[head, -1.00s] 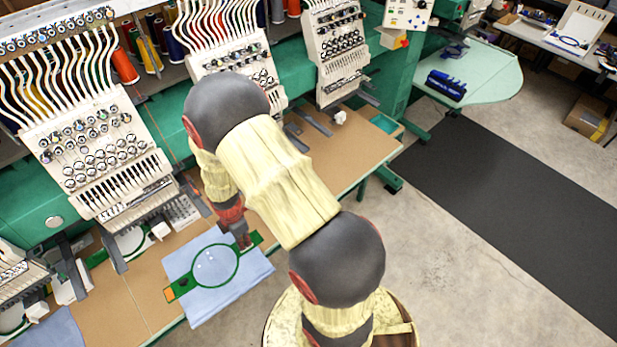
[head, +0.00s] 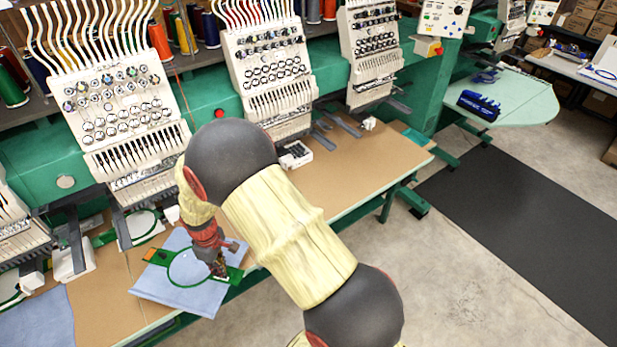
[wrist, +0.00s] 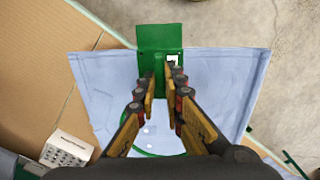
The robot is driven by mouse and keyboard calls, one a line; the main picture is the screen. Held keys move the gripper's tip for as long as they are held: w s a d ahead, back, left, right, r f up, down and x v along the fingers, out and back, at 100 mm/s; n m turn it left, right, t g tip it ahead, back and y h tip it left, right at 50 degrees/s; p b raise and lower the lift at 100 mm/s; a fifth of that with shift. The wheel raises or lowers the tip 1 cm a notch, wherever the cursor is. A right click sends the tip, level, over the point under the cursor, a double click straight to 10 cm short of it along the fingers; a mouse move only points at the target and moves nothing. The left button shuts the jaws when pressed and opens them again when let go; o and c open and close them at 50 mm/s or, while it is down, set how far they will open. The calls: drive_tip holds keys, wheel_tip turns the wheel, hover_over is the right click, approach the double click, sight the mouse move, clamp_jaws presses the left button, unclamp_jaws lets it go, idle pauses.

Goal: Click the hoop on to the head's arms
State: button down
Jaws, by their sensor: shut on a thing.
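My gripper (head: 220,270) is shut on the green bracket (wrist: 160,62) at one end of the hoop. The hoop's green ring (head: 171,279) holds light blue cloth (head: 190,300), which spreads past it on both sides. In the wrist view the cloth (wrist: 225,75) hangs on both sides of my fingers, and they cover much of the ring. The hoop is in front of the left embroidery head (head: 115,125), over the front of the tabletop. Dark grey arms (head: 76,240) reach forward below that head. The hoop's far bracket (head: 157,257) appears apart from them.
The brown tabletop (head: 350,165) runs along the green machine, with free room to the right. Another hoop (head: 140,228) with white cloth lies by the left head. Further heads (head: 265,75) stand along the machine. The floor in front is clear.

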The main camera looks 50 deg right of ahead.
sight(205, 278)
drive_tip(key=w+a+f+m+b, duration=0.1)
drive_tip(key=b, duration=0.1)
drive_tip(key=w+a+f+m+b, duration=0.1)
drive_tip(key=f+b, duration=0.1)
drive_tip(key=w+a+f+m+b, duration=0.1)
drive_tip(key=a+f+m+b, duration=0.1)
drive_tip(key=b, duration=0.1)
drive_tip(key=shift+w+a+f+m+b, duration=0.2)
drive_tip(key=shift+a+m+b, duration=0.2)
drive_tip(key=shift+b, duration=0.2)
drive_tip(key=shift+r, duration=0.2)
